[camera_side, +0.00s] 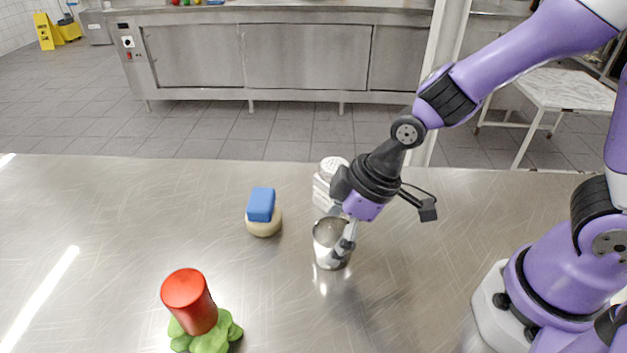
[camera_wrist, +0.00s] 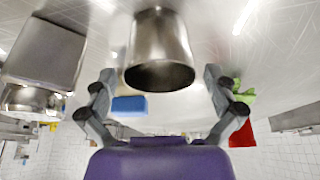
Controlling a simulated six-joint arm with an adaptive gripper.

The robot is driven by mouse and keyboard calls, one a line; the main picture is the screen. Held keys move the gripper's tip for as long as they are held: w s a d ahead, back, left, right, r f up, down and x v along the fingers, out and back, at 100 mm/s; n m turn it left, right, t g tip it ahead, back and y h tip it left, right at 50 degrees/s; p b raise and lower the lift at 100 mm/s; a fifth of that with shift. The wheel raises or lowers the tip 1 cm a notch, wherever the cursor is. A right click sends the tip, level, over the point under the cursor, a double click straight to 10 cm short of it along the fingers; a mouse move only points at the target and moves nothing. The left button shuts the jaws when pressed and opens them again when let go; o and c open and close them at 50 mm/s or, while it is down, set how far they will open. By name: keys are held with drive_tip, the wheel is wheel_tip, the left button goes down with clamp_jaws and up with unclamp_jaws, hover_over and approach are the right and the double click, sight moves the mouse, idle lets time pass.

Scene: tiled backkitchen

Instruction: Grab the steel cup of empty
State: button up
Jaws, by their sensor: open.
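The steel cup (camera_side: 326,248) stands upright on the steel table, near the middle of the side view. In the wrist view, the cup (camera_wrist: 160,45) hangs from the top of the upside-down picture with its dark mouth showing, and I see nothing inside. My gripper (camera_side: 342,236) is open and tilted down at the cup's rim. In the side view, one finger shows in front of the cup's right side. In the wrist view, the gripper (camera_wrist: 160,82) has a finger on each side of the cup, with gaps between.
A shaker with a perforated lid (camera_side: 334,163) stands close behind the cup. A blue block (camera_side: 261,204) sits on a tan round thing (camera_side: 264,226) to the left. A tilted red cylinder (camera_side: 190,300) rests on a green leafy thing (camera_side: 212,340) at front left. The table's front middle is clear.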

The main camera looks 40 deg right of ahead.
sight(333, 244)
drive_tip(key=shift+x, duration=1.3)
drive_tip(key=c, duration=1.1)
